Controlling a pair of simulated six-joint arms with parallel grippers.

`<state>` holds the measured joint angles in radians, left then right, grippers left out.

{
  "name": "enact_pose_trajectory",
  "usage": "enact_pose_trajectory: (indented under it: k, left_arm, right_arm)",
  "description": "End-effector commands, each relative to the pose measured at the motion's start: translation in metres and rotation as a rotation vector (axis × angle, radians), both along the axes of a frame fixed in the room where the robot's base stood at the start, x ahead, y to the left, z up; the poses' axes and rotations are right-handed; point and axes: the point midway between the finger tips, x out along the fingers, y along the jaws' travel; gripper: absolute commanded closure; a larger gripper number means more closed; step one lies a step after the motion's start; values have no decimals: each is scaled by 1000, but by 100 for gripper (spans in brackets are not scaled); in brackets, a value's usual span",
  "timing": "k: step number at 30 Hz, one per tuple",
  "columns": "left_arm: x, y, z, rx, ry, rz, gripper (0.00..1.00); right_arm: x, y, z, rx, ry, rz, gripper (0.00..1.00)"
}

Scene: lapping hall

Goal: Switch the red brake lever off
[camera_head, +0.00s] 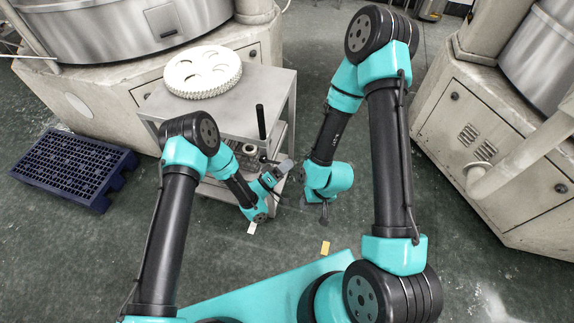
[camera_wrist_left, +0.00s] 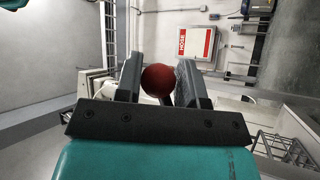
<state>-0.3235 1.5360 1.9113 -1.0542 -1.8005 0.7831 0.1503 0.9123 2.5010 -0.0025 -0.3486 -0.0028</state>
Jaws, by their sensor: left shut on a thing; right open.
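A round red knob (camera_wrist_left: 158,80), which looks like the end of the red brake lever, sits between the two dark fingers of my left gripper (camera_wrist_left: 160,68) in the left wrist view. The fingers are shut on it.
The metal cart (camera_head: 228,118) carries a white toothed wheel (camera_head: 203,71) and has a black upright handle (camera_head: 261,122). A blue pallet (camera_head: 70,168) lies at the left. Large lapping machines stand behind and at the right (camera_head: 490,150). The floor between is mostly clear.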

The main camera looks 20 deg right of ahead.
Motion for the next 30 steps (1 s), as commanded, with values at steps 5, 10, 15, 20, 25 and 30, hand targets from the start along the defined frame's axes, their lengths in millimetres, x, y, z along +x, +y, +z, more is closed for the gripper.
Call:
enact_pose_trajectory:
  k: [5,10,15,20,25,30]
  left_arm:
    - [2,0,4,-5,-9,3,51]
    - [2,0,2,-3,-6,2,38]
    - [1,0,2,-2,-4,1,38]
    - [0,4,-1,-1,-3,1,38]
    - [-3,19,-8,-1,-1,3,38]
    - [-9,42,-18,-2,-1,4,38]
  right_arm:
    - [0,0,0,0,0,0,57]
    - [0,0,0,0,0,0,57]
    - [0,0,0,0,0,0,57]
    - [0,0,0,0,0,0,57]
    - [0,0,0,0,0,0,57]
    - [0,0,0,0,0,0,57]
